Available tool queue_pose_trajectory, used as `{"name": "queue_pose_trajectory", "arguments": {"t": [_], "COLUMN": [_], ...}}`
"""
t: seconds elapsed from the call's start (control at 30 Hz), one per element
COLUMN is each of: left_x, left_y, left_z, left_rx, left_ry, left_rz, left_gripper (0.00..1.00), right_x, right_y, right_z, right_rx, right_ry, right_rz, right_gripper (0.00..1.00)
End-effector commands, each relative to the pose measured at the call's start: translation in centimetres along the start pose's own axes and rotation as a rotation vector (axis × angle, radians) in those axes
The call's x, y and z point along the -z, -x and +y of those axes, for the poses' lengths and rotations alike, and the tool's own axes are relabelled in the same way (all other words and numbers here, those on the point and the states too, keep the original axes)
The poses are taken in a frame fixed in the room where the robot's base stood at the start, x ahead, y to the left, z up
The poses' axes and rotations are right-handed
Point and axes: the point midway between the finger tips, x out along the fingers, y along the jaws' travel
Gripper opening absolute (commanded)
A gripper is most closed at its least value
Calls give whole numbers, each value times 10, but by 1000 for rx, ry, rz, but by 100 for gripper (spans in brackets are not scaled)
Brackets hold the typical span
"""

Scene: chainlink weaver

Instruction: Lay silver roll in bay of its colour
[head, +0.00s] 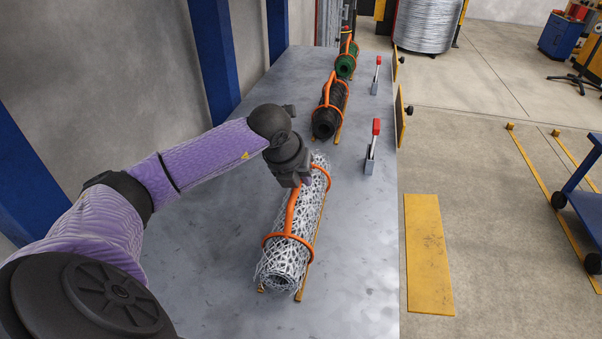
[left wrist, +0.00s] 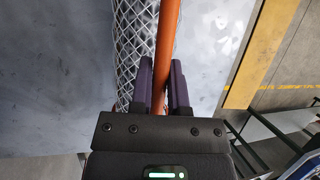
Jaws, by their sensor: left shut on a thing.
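The silver roll (head: 302,235), a tube of wire mesh with an orange carrying handle (head: 290,215), lies along the metal table (head: 225,270) over thin yellow rails. My left gripper (head: 297,184) is at the far part of the handle, above the roll. In the left wrist view the gripper (left wrist: 160,68) has its dark fingers on both sides of the orange handle bar (left wrist: 166,30) and is shut on it, with the silver mesh (left wrist: 134,45) beside it. A silver-coloured bay cannot be made out. My right gripper is not in view.
A black roll (head: 330,112) and a green roll (head: 345,66) lie farther along the table. Red-handled clamps (head: 372,145) (head: 376,75) stand near its right edge. A yellow plate (head: 428,254) lies on the floor.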

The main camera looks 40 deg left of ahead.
Motion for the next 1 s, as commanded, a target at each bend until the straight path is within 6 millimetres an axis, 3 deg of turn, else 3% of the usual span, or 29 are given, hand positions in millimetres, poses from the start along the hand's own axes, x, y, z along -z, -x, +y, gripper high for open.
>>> {"name": "queue_pose_trajectory", "arguments": {"t": [0.77, 0.8, 0.97, 1.0], "left_x": [2, 2, 2, 2], "left_y": [-6, -5, -5, -5], "left_z": [1, 1, 1, 1], "left_rx": [2, 2, 1, 1], "left_ry": [0, 0, 0, 0], "left_rz": [-4, -4, -3, -2], "left_gripper": [0, 26, 60, 61], "right_x": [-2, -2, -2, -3], "right_y": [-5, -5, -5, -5], "right_z": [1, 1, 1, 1], "right_rx": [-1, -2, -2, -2], "right_ry": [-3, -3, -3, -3], "right_rz": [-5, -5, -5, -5], "right_gripper": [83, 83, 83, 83]}}
